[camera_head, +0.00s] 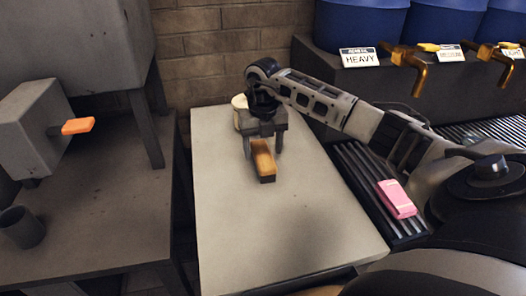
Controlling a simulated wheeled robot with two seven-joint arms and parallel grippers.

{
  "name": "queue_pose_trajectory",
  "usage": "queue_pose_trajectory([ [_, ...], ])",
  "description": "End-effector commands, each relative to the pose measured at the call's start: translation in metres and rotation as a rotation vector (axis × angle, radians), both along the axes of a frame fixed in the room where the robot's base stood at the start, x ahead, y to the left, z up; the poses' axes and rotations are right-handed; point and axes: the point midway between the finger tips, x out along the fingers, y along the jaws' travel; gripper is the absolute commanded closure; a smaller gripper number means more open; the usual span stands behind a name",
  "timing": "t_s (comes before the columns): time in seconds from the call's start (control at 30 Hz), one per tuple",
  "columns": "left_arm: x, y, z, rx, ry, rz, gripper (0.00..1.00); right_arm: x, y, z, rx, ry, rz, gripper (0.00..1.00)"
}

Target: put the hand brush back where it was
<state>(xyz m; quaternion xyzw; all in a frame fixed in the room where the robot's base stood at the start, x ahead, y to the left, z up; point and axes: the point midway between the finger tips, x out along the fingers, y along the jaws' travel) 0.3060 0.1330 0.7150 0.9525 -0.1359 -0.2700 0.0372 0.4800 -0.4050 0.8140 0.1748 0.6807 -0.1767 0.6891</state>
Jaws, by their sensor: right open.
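The hand brush (263,161) looks like a small block with a tan-orange top and dark lower edge. It appears to lie on the pale table (300,230), toward its back half. My right gripper (264,146) is above the far end of the brush, with one finger on each side of it. The fingers look apart, and I cannot tell whether they touch the brush. The gripper body hides the brush's far end. My left gripper is not in view.
A cream round container (240,113) stands just behind my gripper. A pink block (396,199) lies on the slatted drain rack (362,181) at right. Blue drums with brass taps (405,66) and a "HEAVY" sign (359,57) stand behind. The table's front half is clear.

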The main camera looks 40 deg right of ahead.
Motion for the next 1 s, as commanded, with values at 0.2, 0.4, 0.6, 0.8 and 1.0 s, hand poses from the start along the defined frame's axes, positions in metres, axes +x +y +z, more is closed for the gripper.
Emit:
queue_pose_trajectory([
  [0.2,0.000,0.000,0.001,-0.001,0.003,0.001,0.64,0.001,0.000,0.051,-0.001,-0.006,-0.001,0.37],
  [0.4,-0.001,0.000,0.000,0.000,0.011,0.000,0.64,0.000,0.000,0.086,-0.001,-0.003,-0.001,0.37],
  [0.6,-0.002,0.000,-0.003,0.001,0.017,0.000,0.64,-0.001,0.000,0.102,0.000,0.000,-0.001,0.37],
  [0.8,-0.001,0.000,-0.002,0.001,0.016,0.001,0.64,-0.001,0.000,0.103,0.000,0.001,-0.001,0.37],
  [1.0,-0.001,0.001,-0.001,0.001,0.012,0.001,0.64,-0.001,0.000,0.103,0.000,0.000,-0.001,0.37],
])
